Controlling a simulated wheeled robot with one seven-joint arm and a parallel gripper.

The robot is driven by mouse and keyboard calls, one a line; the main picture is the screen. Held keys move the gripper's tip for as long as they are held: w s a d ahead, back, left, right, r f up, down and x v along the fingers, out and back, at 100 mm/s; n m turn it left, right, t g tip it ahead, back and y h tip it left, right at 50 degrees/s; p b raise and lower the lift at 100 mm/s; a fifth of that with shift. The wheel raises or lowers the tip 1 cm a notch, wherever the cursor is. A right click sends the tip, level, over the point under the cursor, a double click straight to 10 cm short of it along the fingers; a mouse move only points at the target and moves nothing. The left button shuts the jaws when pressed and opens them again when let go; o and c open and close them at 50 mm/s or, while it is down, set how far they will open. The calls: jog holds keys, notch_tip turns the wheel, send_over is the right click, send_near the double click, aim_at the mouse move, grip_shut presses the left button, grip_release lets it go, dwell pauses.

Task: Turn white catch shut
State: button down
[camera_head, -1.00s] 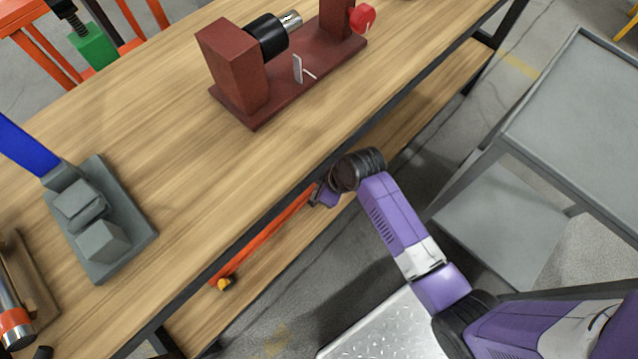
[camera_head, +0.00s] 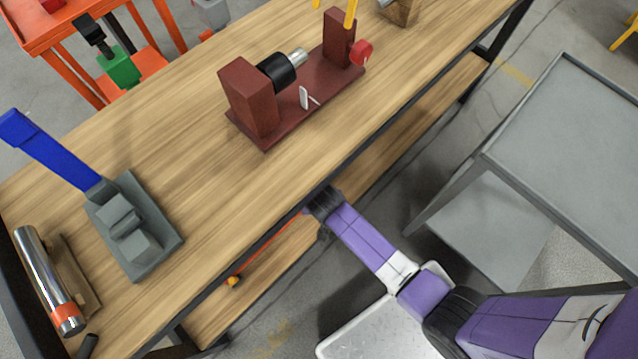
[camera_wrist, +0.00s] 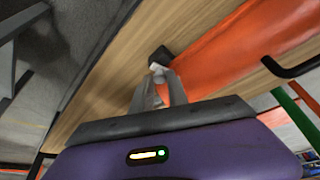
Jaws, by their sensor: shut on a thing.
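My gripper (camera_wrist: 158,92) shows in the wrist view, its two grey fingers close together. Their tips are shut on a small white piece, which looks like the white catch (camera_wrist: 156,67). A black block (camera_wrist: 161,55) sits just beyond it, by the edge of an orange-red panel (camera_wrist: 225,50). How far the catch is turned cannot be told. In the head view my gripper is hidden under the table's front edge; only my arm shows there.
The wooden table (camera_head: 190,140) carries a dark red machine (camera_head: 252,105) with a small white plate (camera_head: 304,97), and a grey tool with a blue lever (camera_head: 50,150). Part of an orange-red thing (camera_head: 275,243) shows below the table edge. A grey cart (camera_head: 570,140) stands at right.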

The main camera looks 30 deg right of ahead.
jog(key=shift+a+m+g+h, duration=0.1)
jog(key=shift+m+g+h, duration=0.25)
jog(key=shift+m, duration=0.85)
jog(key=c, duration=1.6)
grip_release()
jog(key=s+a+r, duration=0.1)
jog(key=s+a, duration=0.1)
jog(key=s, duration=0.1)
jog(key=s+a+p, duration=0.1)
jog(key=s+a, duration=0.2)
jog(key=s, duration=0.1)
jog(key=s+a+r+p, duration=0.1)
jog(key=s+a, duration=0.1)
jog(key=s, duration=0.1)
jog(key=shift+s+a+r, duration=0.25)
jog(key=shift+s+r, duration=0.1)
jog(key=shift+s, duration=0.05)
